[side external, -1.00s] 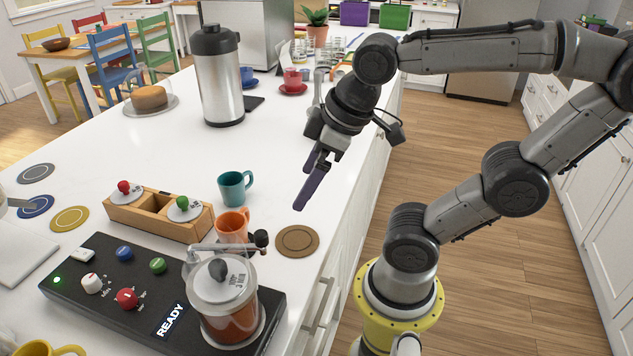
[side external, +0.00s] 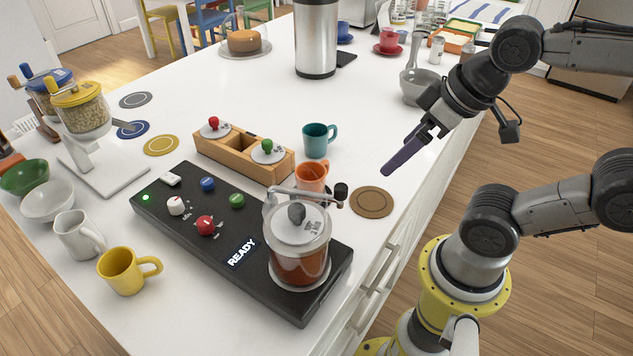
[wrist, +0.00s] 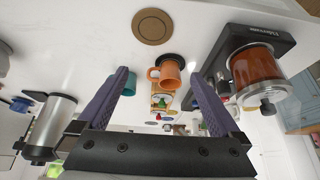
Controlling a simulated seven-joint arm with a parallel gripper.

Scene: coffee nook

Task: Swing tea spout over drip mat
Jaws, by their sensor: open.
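The jar also shows in the wrist view (wrist: 258,72); I cannot make out the spout there. A round brown mat (side external: 372,202) lies right of the knob; it also shows in the wrist view (wrist: 152,27). My gripper (side external: 390,170) is above and behind this mat, tilted down-left, apart from the spout. In the wrist view its purple fingers (wrist: 158,74) are open and empty.
The orange mug (side external: 311,177) stands behind the spout, with a dark disc (wrist: 174,59) at its base. A teal mug (side external: 317,139) and a wooden caddy (side external: 240,158) are farther back. A grey bowl (side external: 420,88) stands near my wrist. Counter right of the teal mug is clear.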

